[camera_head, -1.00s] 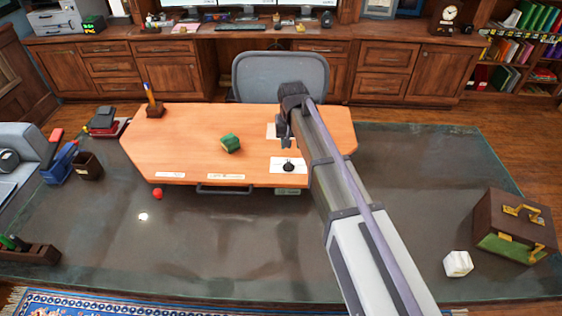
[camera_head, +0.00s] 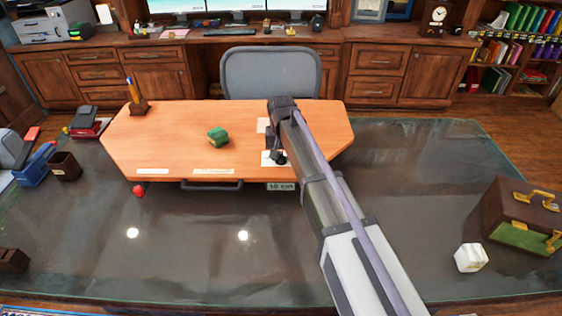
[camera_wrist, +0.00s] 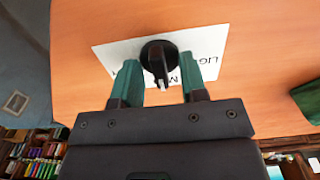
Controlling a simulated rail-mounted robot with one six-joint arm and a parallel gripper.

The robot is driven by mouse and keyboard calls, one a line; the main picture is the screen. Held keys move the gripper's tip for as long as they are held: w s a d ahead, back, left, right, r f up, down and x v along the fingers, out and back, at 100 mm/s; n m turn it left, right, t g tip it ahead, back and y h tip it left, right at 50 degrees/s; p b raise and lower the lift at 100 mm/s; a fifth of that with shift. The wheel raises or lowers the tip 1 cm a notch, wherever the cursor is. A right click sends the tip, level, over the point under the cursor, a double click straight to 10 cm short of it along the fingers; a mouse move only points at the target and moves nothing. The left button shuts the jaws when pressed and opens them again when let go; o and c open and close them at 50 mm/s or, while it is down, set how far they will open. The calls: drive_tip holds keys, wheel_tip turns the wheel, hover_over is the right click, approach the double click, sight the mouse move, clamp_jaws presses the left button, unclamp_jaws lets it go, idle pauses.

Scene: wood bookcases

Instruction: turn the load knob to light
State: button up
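The load knob (camera_wrist: 158,52) is black and round, with a pointer bar toward my gripper in the wrist view. It sits on a white label card (camera_wrist: 207,43) with partly hidden lettering, "LIG" and "M" readable. My gripper (camera_wrist: 159,66) is open, its two green fingers on either side of the knob with gaps showing. Whether a finger touches the knob I cannot tell. In the head view my gripper (camera_head: 274,146) is right over the card, and the knob (camera_head: 280,158) is partly hidden by it.
The knob is on an orange wooden top (camera_head: 175,160) that also bears a green block (camera_head: 218,137) and a pencil holder (camera_head: 137,107). A grey chair (camera_head: 270,72) stands behind. A case (camera_head: 520,215) and a white block (camera_head: 471,257) are at the right.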

drive_tip(key=shift+r, duration=0.1)
drive_tip(key=shift+c, duration=0.2)
clamp_jaws()
drive_tip(key=shift+n, duration=0.5)
drive_tip(key=n, duration=0.2)
drive_tip(key=shift+n, duration=0.4)
drive_tip(key=n, duration=0.3)
drive_tip(key=shift+n, duration=0.4)
drive_tip(key=n, duration=0.6)
drive_tip(key=shift+n, duration=0.3)
